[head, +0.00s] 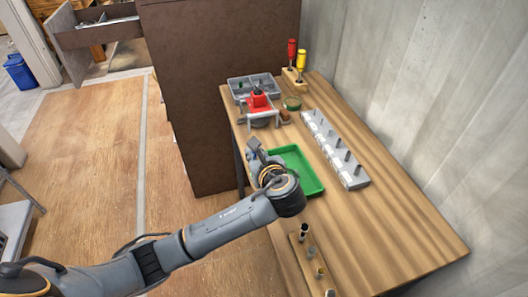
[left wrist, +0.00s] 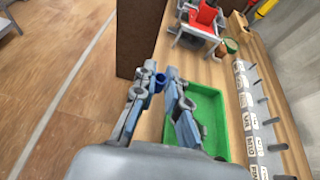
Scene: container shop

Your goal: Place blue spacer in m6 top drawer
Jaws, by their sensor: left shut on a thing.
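My left gripper (head: 252,152) is above the near-left edge of the green tray on the wooden table. In the left wrist view, my left gripper (left wrist: 161,78) is shut on the small blue spacer (left wrist: 159,84), held between its fingertips. The spacer cannot be made out in the head view. A pulled-out drawer (head: 98,33) with dividers shows at the upper left, beyond the large dark brown cabinet (head: 215,75). No label on it is readable, so I cannot tell whether it is the m6 top drawer. My right gripper is out of view.
The green tray (head: 309,178) lies beside a grey labelled rack (head: 336,150) with several pegs. A red-and-grey vise (head: 259,105), grey bin (head: 240,85) and screwdrivers (head: 296,62) stand farther back. A peg board (head: 306,262) is near. Wooden floor (head: 90,150) left of the cabinet is open.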

